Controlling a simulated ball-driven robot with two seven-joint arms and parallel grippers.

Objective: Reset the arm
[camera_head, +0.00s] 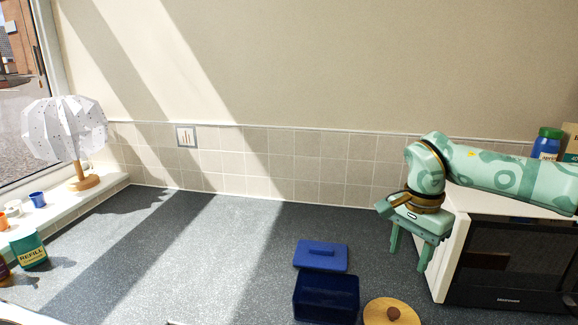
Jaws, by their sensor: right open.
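My right arm (505,172) is pale green with darker markings and comes in from the right edge, above a microwave. Its right gripper (408,258) points downward, with its two fingers apart and nothing visible between them. It hangs just left of the microwave's front corner, above and to the right of the blue box. My left gripper is not in the head view.
A dark blue box (326,298), a blue lid (321,255) and a round wooden lid (391,312) are at the front. A lamp (66,130) and refill pouch (29,250) are left. The middle counter (200,255) is clear.

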